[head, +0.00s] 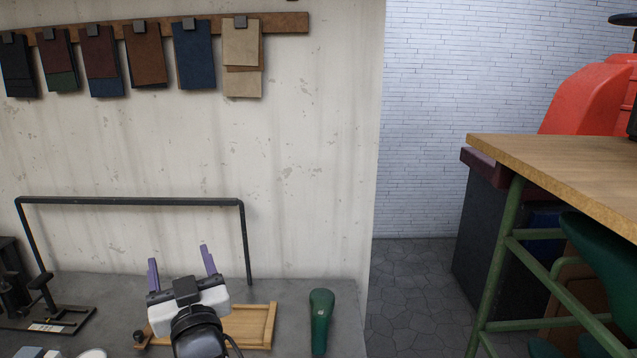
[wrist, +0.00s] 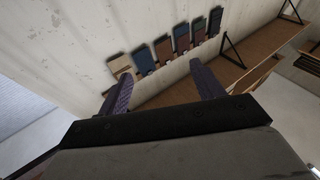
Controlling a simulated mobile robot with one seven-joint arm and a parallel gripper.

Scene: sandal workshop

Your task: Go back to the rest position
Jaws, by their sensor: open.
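My gripper (head: 181,266) is in the lower middle-left of the head view, raised above the grey workbench (head: 285,290). Its two purple fingers point up and stand wide apart with nothing between them. In the wrist view the open fingers (wrist: 165,92) also frame empty space, with the wall and the hanging swatches beyond. My gripper hides part of a wooden tray (head: 272,322) on the bench behind it.
A dark green object (head: 320,320) lies right of the tray. A black rail (head: 130,201) stands at the back of the bench, and a black tool (head: 45,305) sits at left. Material swatches (head: 145,55) hang above. A wooden table (head: 560,165) stands at right, beyond open floor (head: 415,290).

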